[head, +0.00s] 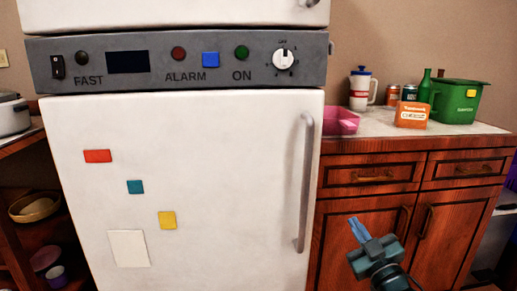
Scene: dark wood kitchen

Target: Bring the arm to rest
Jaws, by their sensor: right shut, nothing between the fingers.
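My right gripper (357,229) shows at the lower right, in front of the wooden cabinet doors. Its blue fingers are together and hold nothing. It is to the right of the fridge door handle (304,185) and apart from it in the picture. My left gripper is not in view. The white fridge door (210,150) is closed and fills the middle of the view.
A grey control panel (140,62) runs above the door. The counter (375,124) at the right holds a pink bowl (342,120), a jug (360,88), an orange box (412,114) and a green tub (457,101). Wooden shelves with dishes stand at the left.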

